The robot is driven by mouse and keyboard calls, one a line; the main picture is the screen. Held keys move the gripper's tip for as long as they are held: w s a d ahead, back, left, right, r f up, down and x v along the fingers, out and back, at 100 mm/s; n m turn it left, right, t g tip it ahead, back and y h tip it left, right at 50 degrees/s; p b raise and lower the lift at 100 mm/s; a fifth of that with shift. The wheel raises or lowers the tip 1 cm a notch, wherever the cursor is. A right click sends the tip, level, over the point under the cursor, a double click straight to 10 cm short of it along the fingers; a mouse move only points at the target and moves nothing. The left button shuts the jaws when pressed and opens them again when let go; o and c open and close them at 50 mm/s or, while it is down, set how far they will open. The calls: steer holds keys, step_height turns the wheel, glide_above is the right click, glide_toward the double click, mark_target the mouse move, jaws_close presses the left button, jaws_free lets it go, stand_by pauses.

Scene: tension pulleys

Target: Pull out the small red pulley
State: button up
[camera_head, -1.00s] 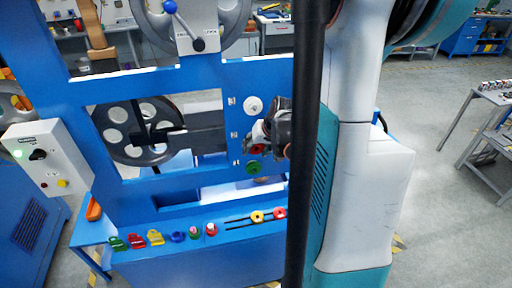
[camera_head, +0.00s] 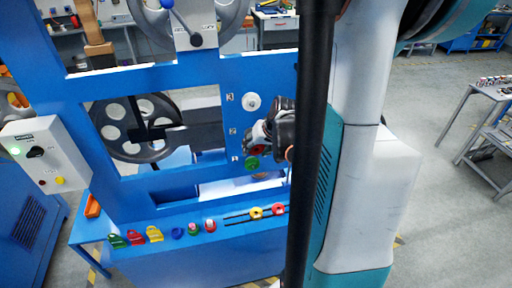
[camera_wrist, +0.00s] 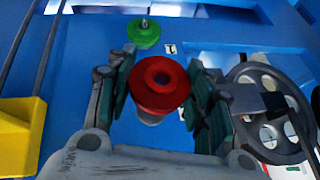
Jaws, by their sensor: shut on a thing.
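The small red pulley (camera_wrist: 160,84) sits between the two fingers of my gripper (camera_wrist: 160,92) in the wrist view, and the gripper is shut on it. A short grey cylindrical part shows just below the pulley. In the head view my gripper (camera_head: 257,142) is at the blue panel, and only a little of the red pulley (camera_head: 256,149) shows. The panel's contact with the pulley is hidden. A green pulley (camera_head: 252,162) is on the panel just below my gripper; it also shows in the wrist view (camera_wrist: 144,33). A white pulley (camera_head: 251,102) is above.
A blue ledge (camera_head: 215,238) below carries several coloured pulleys and parts, with a yellow (camera_head: 256,212) and a red one (camera_head: 277,210) on its slots. A large dark wheel (camera_head: 137,127) is left of the panel. A control box (camera_head: 43,154) stands far left.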

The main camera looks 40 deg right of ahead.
steer(key=s+a, duration=0.2)
steer(key=s, duration=0.1)
steer(key=shift+s+a, duration=0.1)
steer(key=shift+s, duration=0.1)
stand_by(0.3)
stand_by(0.4)
